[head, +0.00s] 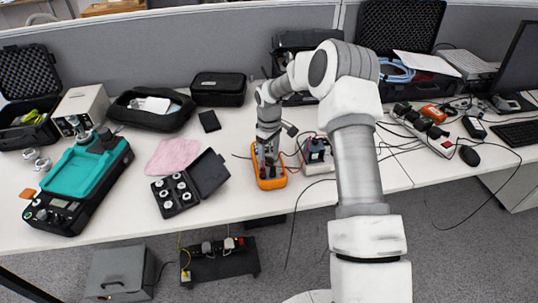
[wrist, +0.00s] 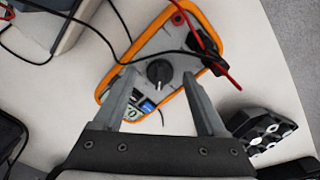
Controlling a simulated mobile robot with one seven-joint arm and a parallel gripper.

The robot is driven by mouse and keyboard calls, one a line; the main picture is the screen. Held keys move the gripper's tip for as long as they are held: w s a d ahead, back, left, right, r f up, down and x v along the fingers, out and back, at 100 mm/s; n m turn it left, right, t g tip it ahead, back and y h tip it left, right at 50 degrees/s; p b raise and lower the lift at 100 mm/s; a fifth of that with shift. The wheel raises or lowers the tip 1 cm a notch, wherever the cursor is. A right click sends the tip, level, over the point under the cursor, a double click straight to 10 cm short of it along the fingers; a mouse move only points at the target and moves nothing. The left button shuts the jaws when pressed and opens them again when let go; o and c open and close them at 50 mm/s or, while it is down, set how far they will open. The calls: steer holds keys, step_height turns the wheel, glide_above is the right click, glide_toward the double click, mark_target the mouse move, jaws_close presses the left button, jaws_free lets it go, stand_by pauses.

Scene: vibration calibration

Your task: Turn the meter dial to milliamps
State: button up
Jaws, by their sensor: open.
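The orange-rimmed meter (head: 270,182) lies on the white table below my gripper (head: 267,160). In the wrist view the meter (wrist: 211,30) shows a grey face with a black round dial (wrist: 158,72) and a pale pointer line. My gripper also shows in the wrist view (wrist: 159,78), open, with one finger on each side of the dial and a gap to it. I cannot tell how high the fingertips are above the face. The dial's markings are not legible.
Black and red leads (wrist: 222,72) cross the meter and run over the table. An open black case with white round parts (head: 176,193) lies left of the meter, and a small boxed device (head: 318,153) stands to its right. The table's front edge is close.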

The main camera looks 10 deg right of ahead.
mark_target(269, 158)
step_height(269, 158, up, 17)
steer(key=p, duration=0.1)
steer(key=shift+r, duration=0.1)
steer(key=shift+s, duration=0.15)
stand_by(0.3)
